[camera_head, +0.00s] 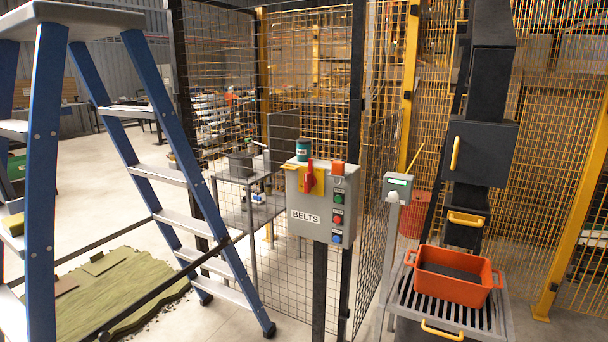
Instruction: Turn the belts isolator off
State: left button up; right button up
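The grey control box labelled BELTS (306,228) stands on a dark post in front of the mesh fence, right of the picture's middle. Its isolator has a red handle (309,177) on a yellow plate (319,183) at the box's upper left. The handle stands about upright. Green (339,198), red (338,219) and blue (337,238) buttons run down the box's right side. An orange item (338,168) sits at the upper right corner. A teal can (303,149) stands on top. Neither of my grippers is in view.
A blue stepladder (188,165) fills the left, by a green turf piece (115,290) on the floor. At right, an orange tub (455,276) stands on a slatted grey surface (458,315). A small grey panel (397,186) with a green display stands right of the box.

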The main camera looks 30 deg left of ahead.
aim_at(310, 180)
jog(key=z, duration=0.1)
jog(key=k, duration=0.4)
jog(key=u, duration=1.4)
jog(key=i, duration=1)
jog(key=u, duration=0.35)
jog(key=i, duration=1.35)
jog(key=z, duration=0.7)
